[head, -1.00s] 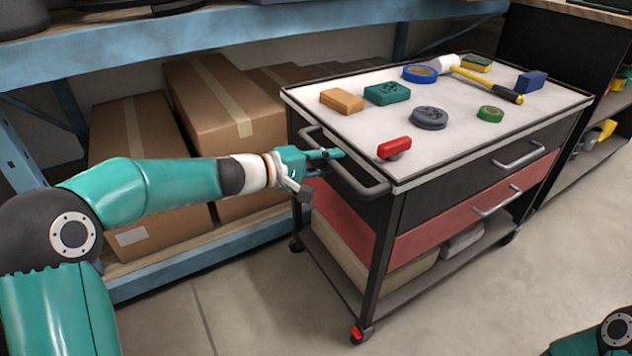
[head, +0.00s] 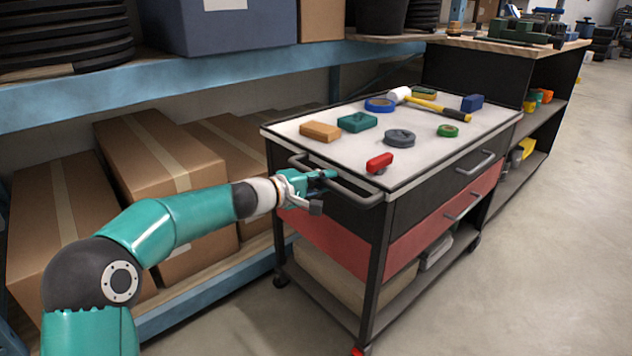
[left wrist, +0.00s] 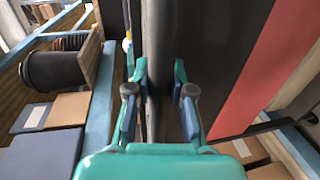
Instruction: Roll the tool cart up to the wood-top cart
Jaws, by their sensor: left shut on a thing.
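The tool cart (head: 310,240) is dark with a red drawer, a pale top and a bar handle (head: 352,190) at its near left end. My left gripper (head: 320,183) is shut on that handle; in the left wrist view its fingers (left wrist: 158,92) flank the dark bar. The wood-top cart (head: 462,44) stands beyond the tool cart's far end, with a black side panel and open shelves. The tool cart's far end overlaps it in the head view, so I cannot tell the gap between them. My right gripper is not in view.
A blue shelf rack (head: 225,78) with cardboard boxes (head: 160,160) runs along the left, close beside the tool cart. Blocks, tape rolls and a hammer (head: 436,104) lie on the cart's top. The concrete floor (head: 560,260) to the right is clear.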

